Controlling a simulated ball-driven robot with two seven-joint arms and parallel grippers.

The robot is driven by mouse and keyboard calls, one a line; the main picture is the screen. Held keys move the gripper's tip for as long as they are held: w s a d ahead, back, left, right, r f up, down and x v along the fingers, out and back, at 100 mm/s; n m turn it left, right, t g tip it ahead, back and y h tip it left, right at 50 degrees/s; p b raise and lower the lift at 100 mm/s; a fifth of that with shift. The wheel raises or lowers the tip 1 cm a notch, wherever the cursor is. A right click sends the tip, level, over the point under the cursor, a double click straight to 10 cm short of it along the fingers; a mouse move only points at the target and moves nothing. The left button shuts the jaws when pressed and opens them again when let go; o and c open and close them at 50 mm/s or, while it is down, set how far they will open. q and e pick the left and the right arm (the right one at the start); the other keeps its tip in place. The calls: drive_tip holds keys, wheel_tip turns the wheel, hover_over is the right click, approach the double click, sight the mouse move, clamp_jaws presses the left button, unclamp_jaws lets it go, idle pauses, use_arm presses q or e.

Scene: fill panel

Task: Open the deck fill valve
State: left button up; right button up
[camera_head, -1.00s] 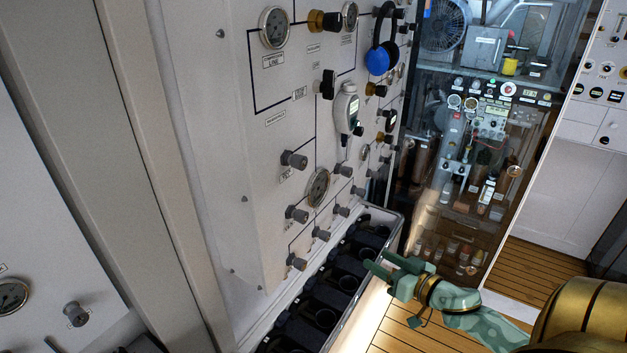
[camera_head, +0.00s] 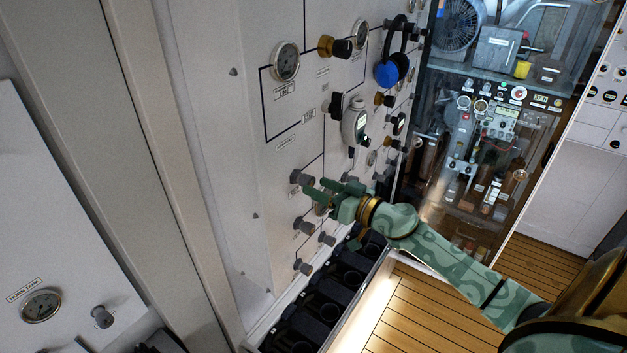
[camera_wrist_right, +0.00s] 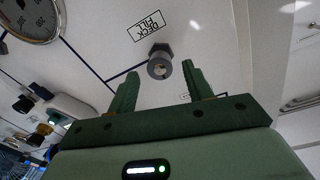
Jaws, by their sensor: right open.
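The deck fill valve is a grey knob (camera_wrist_right: 160,65) on the white panel, beside a label reading DECK FILL (camera_wrist_right: 147,25) in the right wrist view. In the head view a grey knob (camera_head: 301,177) just ahead of my right fingertips seems to be this valve. My right gripper (camera_head: 318,189) is open and empty, its fingers pointing at the panel. In the wrist view the knob shows between and beyond the two fingertips, with no contact visible. My left gripper is not in view.
Other grey knobs (camera_head: 304,226) sit below on the panel. A white handheld device (camera_head: 354,122) and blue-and-black headphones (camera_head: 387,72) hang above and to the right. A dark compartmented tray (camera_head: 300,318) runs along the panel's foot. Wooden floor (camera_head: 410,315) is open to the right.

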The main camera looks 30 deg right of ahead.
drive_tip(key=shift+x, duration=1.35)
drive_tip(key=c, duration=1)
drive_tip(key=shift+o, duration=0.2)
